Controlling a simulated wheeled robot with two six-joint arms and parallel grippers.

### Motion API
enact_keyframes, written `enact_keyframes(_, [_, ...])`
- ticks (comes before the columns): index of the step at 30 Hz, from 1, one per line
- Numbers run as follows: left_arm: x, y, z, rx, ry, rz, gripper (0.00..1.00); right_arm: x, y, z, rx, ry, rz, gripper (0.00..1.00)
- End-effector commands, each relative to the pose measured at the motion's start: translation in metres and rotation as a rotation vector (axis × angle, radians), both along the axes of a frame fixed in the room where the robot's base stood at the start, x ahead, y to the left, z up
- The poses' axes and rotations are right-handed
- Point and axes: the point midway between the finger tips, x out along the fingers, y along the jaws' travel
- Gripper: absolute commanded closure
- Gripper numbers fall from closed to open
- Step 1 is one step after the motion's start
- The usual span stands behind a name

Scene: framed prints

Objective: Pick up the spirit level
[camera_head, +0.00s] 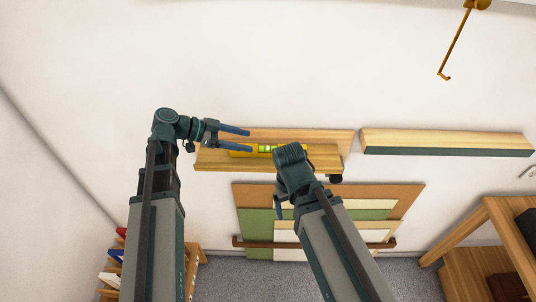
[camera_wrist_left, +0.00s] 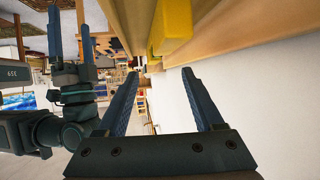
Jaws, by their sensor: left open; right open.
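The yellow spirit level (camera_head: 265,149) lies along a wooden wall shelf (camera_head: 215,162) in the head view. A green vial shows near its middle, and its right part is hidden behind my right wrist. My left gripper (camera_head: 249,140) is open and empty, its blue fingers pointing right by the level's left part. In the left wrist view, the yellow level (camera_wrist_left: 172,25) is beyond the open fingers (camera_wrist_left: 161,72), with no contact visible. My right gripper (camera_head: 279,206) is below the shelf, largely hidden by its own wrist. Its two spread fingers (camera_wrist_left: 68,15) show in the left wrist view.
A second wooden ledge (camera_head: 447,141) is on the wall to the right. Colored panels (camera_head: 258,218) stand below the shelf behind a dark rail. A wooden table (camera_head: 465,245) is at lower right. A hooked orange rod (camera_head: 457,42) hangs upper right. The wall above the shelf is clear.

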Motion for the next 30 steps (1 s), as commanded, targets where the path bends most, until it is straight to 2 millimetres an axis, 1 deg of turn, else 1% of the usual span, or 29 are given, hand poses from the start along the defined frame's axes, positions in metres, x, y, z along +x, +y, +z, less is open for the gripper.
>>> enact_keyframes(1, [0.001,-0.005,-0.004,0.0,0.0,-0.001,0.31,0.0,0.0,-0.004,0.0,0.0,0.0,0.15])
enact_keyframes(3, [0.001,-0.008,-0.005,0.0,-0.001,0.0,0.31,0.0,0.0,-0.005,0.0,0.0,0.0,0.15])
enact_keyframes(9, [0.002,-0.01,-0.005,0.0,0.0,0.001,0.31,0.0,0.0,-0.005,0.0,0.0,0.0,0.15])
enact_keyframes(13, [0.002,-0.016,-0.01,0.0,0.0,0.0,0.31,0.0,0.0,-0.01,0.0,0.0,0.0,0.15])
enact_keyframes(19, [0.004,-0.038,-0.026,0.0,0.0,-0.002,0.31,0.0,0.0,-0.026,0.0,0.0,-0.001,0.15])
enact_keyframes(21, [0.007,-0.048,-0.029,0.0,-0.001,-0.002,0.31,0.0,0.0,-0.029,0.0,0.0,-0.001,0.15])
enact_keyframes(24, [0.008,-0.055,-0.031,0.0,0.0,-0.001,0.31,0.0,0.0,-0.031,0.0,0.0,-0.001,0.15])
enact_keyframes(30, [0.009,-0.055,-0.03,0.0,0.0,0.001,0.31,0.0,0.0,-0.029,0.0,0.0,-0.001,0.15])
